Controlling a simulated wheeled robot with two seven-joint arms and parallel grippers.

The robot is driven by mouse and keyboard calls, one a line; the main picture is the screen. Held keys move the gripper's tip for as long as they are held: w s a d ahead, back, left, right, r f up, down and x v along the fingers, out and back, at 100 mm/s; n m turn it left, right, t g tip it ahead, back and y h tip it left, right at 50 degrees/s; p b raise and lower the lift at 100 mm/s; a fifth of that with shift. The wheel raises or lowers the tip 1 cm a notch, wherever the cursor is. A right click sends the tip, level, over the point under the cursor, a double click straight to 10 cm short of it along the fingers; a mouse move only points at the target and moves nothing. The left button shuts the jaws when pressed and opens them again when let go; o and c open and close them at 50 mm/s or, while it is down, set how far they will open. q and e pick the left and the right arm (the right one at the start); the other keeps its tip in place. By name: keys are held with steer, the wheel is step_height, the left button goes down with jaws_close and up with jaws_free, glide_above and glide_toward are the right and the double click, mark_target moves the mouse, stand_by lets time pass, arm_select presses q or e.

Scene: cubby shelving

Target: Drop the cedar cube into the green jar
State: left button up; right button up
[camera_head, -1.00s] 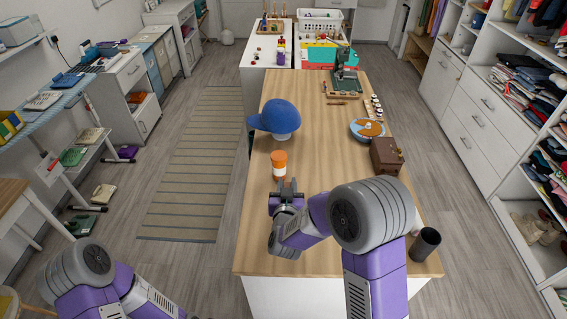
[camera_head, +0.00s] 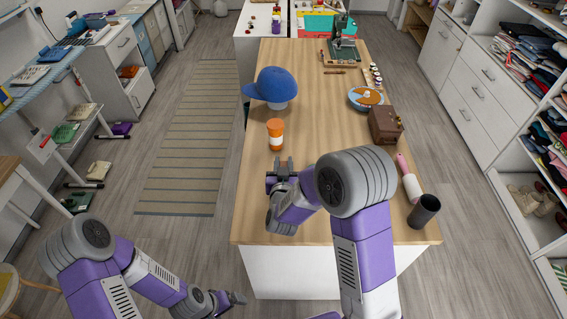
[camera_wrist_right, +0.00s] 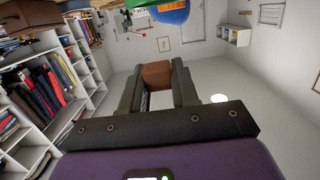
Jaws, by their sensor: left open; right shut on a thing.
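My right gripper (camera_head: 284,166) is over the near part of the wooden table, on the near side of the orange jar. In the right wrist view its fingers (camera_wrist_right: 158,88) are shut on a reddish-brown cube (camera_wrist_right: 158,72), which looks like the cedar cube. In the head view the cube is too small to make out between the fingers. My left gripper (camera_head: 236,298) is open and low at the bottom of the view, off the table's near left side. I cannot make out a green jar in either view.
The table (camera_head: 330,225) holds an orange jar with a white band (camera_head: 275,134), a blue cap (camera_head: 275,86), a blue bowl (camera_head: 354,98), a brown box (camera_head: 384,124), a pink-handled roller (camera_head: 410,181) and a dark cup (camera_head: 424,210). The table's middle is clear.

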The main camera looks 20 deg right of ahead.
steer(key=o, duration=1.1)
steer(key=shift+c, duration=0.2)
steer(key=v, duration=0.7)
steer(key=shift+s, duration=0.25)
steer(key=shift+a, duration=0.1)
